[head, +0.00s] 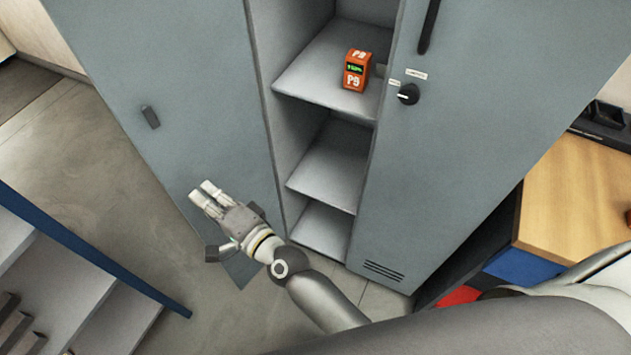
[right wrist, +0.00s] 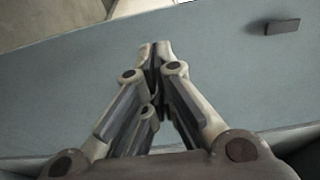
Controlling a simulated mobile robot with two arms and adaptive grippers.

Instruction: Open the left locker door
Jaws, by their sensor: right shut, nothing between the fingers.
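The left locker door (head: 185,60) is a grey panel that stands swung out to the left, with the locker's left side open. A small dark latch piece (head: 150,116) sits on the door face and also shows in the right wrist view (right wrist: 282,26). My right gripper (head: 203,191) is in front of the lower part of this door, below and right of the latch piece. Its fingers are shut and empty, and in the right wrist view the fingertips (right wrist: 155,48) meet over the grey panel. I cannot tell whether they touch it. My left gripper is not in view.
The open locker has shelves (head: 325,165), with an orange box marked P9 (head: 356,71) on an upper one. The right locker door (head: 460,130) is closed, with a dark knob (head: 408,94). A wooden worktop (head: 575,200) is at right; blue-edged shelving (head: 90,250) is at lower left.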

